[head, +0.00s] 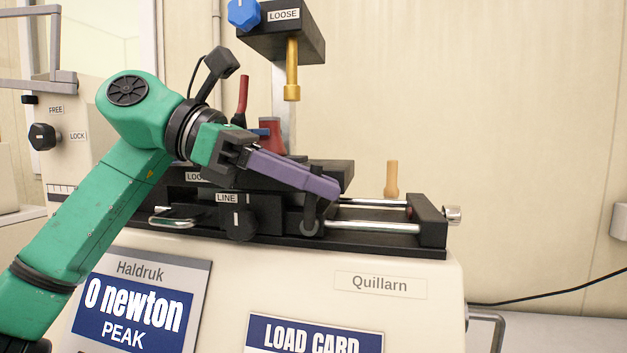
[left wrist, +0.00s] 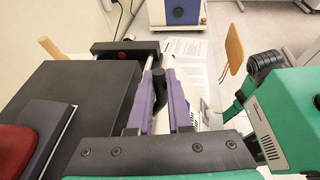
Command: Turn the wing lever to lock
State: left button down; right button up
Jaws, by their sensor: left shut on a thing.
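My left gripper (head: 335,191) with purple fingers reaches across the black machine bed from the left. In the left wrist view its two fingers (left wrist: 162,72) stand on either side of a black lever (left wrist: 159,92), and they are shut on it. In the head view the lever (head: 311,223) shows below the fingertips, at the front side of the bed by the near rail. The fingers hide its upper part. A label nearby is partly covered and reads "LOO". My right gripper is not in view.
A black knob (head: 240,222) sits under a LINE label, left of the lever. A black block (head: 283,40) marked LOOSE, with a blue knob (head: 243,13) and brass rod (head: 292,70), hangs above. A wooden peg (head: 391,180) stands behind the rails. Another knob (head: 42,136) has FREE and LOCK labels.

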pick_arm(q)
jog(key=shift+r+p, duration=0.15)
jog(key=shift+p, duration=0.3)
jog(key=shift+s+d+f+m+t+y+p, duration=0.15)
jog(key=shift+d+f+y+p, duration=0.25)
jog(key=shift+y+p, duration=1.2)
jog(key=shift+s+d+f+m+t+y+p, duration=0.15)
jog(key=shift+d+y+p, duration=0.55)
jog(key=shift+p, duration=1.75)
jog(key=shift+d+f+m+t+y+p, duration=0.15)
jog(key=shift+d+f+y+p, duration=0.25)
jog(key=shift+y+p, duration=1.25)
jog(key=shift+h+p, duration=0.4)
jog(key=shift+h, duration=0.05)
jog(key=c, duration=1.1)
grip_release()
